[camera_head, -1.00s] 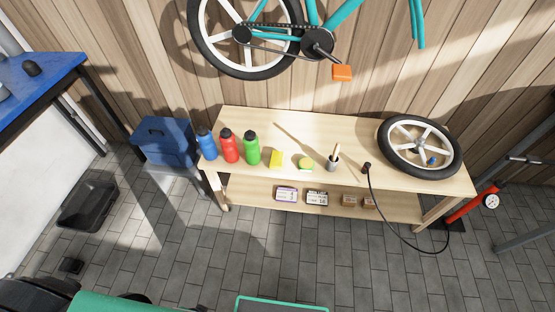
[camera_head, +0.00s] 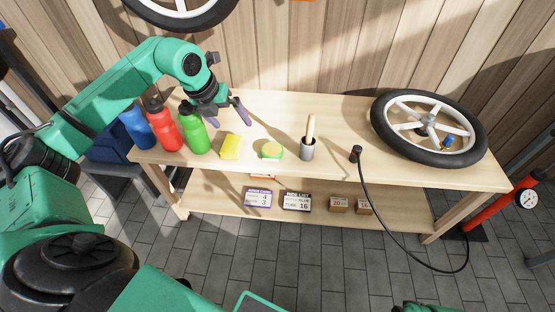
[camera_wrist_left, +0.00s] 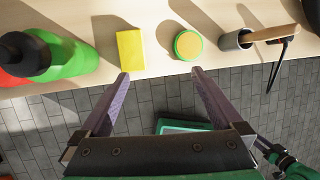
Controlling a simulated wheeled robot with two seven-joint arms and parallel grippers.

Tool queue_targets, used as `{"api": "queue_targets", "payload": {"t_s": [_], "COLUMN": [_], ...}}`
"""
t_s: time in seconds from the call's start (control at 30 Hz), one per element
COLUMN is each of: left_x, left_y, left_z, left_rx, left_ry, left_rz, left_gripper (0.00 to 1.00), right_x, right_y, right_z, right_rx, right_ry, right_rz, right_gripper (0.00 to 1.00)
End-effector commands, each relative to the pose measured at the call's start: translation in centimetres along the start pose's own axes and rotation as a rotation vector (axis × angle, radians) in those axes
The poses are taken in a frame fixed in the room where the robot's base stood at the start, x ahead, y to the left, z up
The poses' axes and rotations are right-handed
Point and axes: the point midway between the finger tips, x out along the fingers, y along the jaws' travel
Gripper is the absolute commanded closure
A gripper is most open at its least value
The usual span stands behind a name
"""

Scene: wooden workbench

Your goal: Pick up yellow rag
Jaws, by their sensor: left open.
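The yellow rag (camera_head: 231,147) is a small folded block on the workbench top, between the green bottle and a round yellow-green tin. In the left wrist view the rag (camera_wrist_left: 131,50) lies just beyond my left fingertip, left of the middle. My left gripper (camera_head: 234,121) is open and empty above the bench, behind the rag in the head view. In the left wrist view the gripper (camera_wrist_left: 160,73) has its fingers spread, with nothing between them. The rag is fully visible in the head view. My right gripper is not clearly shown.
Blue, red and green bottles (camera_head: 193,130) stand left of the rag. The round tin (camera_head: 271,150) and a grey cup with a brush (camera_head: 308,150) are to the right. A wheel (camera_head: 428,128) lies at the right end. Small boxes (camera_head: 295,201) sit on the lower shelf.

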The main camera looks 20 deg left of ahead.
Motion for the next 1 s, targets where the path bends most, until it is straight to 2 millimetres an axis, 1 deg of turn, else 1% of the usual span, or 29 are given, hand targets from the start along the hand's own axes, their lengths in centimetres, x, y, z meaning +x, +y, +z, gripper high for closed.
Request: {"api": "queue_targets", "payload": {"t_s": [0.03,0.1,0.17,0.27,0.33,0.43,0.5,0.63,0.8,0.9,1.0], "left_x": [0.1,-0.8,-0.5,1.6,3.5,6.0,7.0,8.6,11.8,12.8,12.8], "left_y": [2.5,4.2,4.7,5.0,5.4,5.8,6.0,6.2,6.6,6.8,6.9], "left_z": [-0.4,-0.4,-0.3,-0.2,-0.2,-0.1,0.1,0.0,-0.4,-0.3,-0.2], "left_rx": [0.013,0.016,0.016,0.015,0.016,0.015,0.015,0.018,0.016,0.016,0.017], "left_ry": [-0.029,-0.045,-0.045,-0.042,-0.041,-0.042,-0.043,-0.044,-0.043,-0.044,-0.045], "left_rz": [0.106,0.192,0.212,0.209,0.208,0.206,0.204,0.204,0.203,0.203,0.204], "left_gripper": [0.00,0.00,0.00,0.00,0.00,0.00,0.00,0.00,0.00,0.00,0.00], "right_x": [0.5,-0.7,-1.5,-2.7,-3.3,-1.6,-1.0,0.1,2.3,2.7,2.6], "right_y": [-0.1,-0.1,-0.2,-0.4,-0.6,-1.6,-2.1,-2.8,-4.7,-5.3,-5.4], "right_z": [0.2,0.2,0.2,0.2,0.2,-0.9,-1.5,-2.3,-3.8,-4.4,-4.5], "right_rx": [-0.001,-0.002,-0.003,-0.007,-0.014,-0.031,-0.038,-0.047,-0.061,-0.063,-0.063], "right_ry": [0.006,0.006,0.006,0.013,0.027,0.092,0.130,0.181,0.302,0.345,0.353], "right_rz": [-0.003,-0.005,-0.007,-0.011,-0.017,-0.041,-0.054,-0.074,-0.122,-0.139,-0.142], "right_gripper": [0.50,0.50,0.50,0.50,0.50,0.50,0.50,0.50,0.50,0.50,0.50]}}
